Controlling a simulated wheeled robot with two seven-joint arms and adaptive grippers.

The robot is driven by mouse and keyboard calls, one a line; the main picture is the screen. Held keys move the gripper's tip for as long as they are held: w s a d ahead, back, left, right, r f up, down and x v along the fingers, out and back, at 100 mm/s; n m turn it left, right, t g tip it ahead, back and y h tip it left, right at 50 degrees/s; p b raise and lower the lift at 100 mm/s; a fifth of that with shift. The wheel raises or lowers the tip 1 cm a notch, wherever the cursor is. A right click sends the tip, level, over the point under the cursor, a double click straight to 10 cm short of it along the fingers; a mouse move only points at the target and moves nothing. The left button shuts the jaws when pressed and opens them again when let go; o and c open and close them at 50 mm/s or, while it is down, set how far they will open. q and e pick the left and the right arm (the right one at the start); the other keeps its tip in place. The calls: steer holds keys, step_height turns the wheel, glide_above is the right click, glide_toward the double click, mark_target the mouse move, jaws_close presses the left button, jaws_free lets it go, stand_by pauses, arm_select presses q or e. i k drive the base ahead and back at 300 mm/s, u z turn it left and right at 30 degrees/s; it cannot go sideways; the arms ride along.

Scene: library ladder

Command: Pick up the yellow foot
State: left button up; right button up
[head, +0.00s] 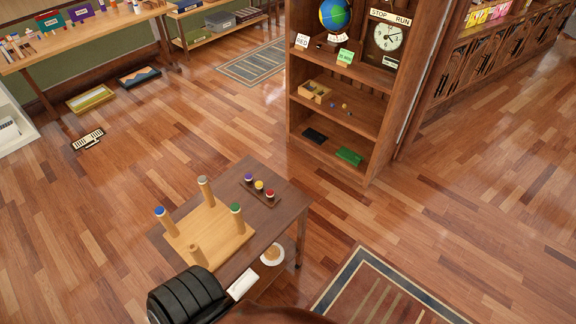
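The yellow foot (259,185) is a small round cap on a dark narrow tray (273,202). It sits between a purple foot (248,178) and a red foot (270,193). The tray lies near the far right edge of a small wooden table (289,206). Beside it on the table is an upturned pale wooden stool (212,232) with its legs pointing up. Neither of my grippers is in view.
A black ribbed object (188,293), not clearly identifiable, covers the table's near end beside a white piece (243,284). A round dish (272,255) sits low at the table's right side. A tall bookcase (345,110) stands beyond. Open floor lies left; a rug (385,290) lies right.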

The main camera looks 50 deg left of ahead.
mark_target(258, 185)
steer(key=i, duration=2.05)
steer(key=u, duration=3.05)
